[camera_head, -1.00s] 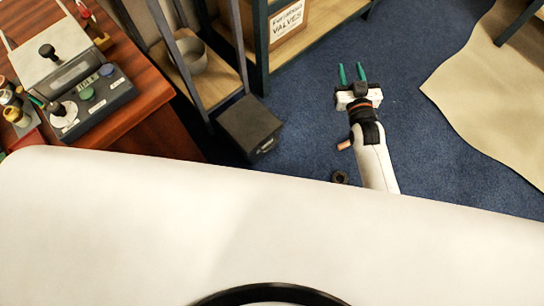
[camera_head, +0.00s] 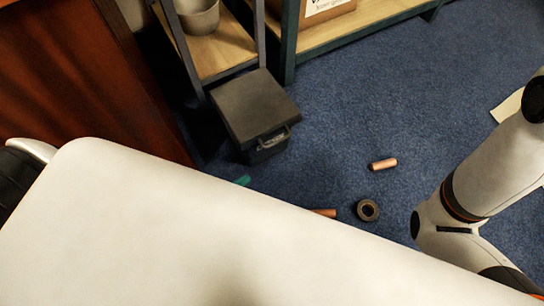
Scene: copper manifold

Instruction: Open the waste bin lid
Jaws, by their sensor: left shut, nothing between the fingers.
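The waste bin is a dark grey box (camera_head: 262,150) on the blue carpet, in the upper middle of the head view. Its flat lid (camera_head: 250,104) lies shut on top. A handle (camera_head: 274,137) shows on the front side. Only a small green fingertip of my left gripper (camera_head: 242,181) shows past the edge of my white body, just in front of the bin and apart from it in the picture. The gripper is shut and empty; the rest of it is hidden. My right arm shows at the right edge, but its gripper is out of view.
A copper piece (camera_head: 382,164), another copper piece (camera_head: 324,212) and a dark ring (camera_head: 368,210) lie on the carpet right of the bin. A wooden desk (camera_head: 105,85) is at left. Carpet beyond the copper pieces is clear.

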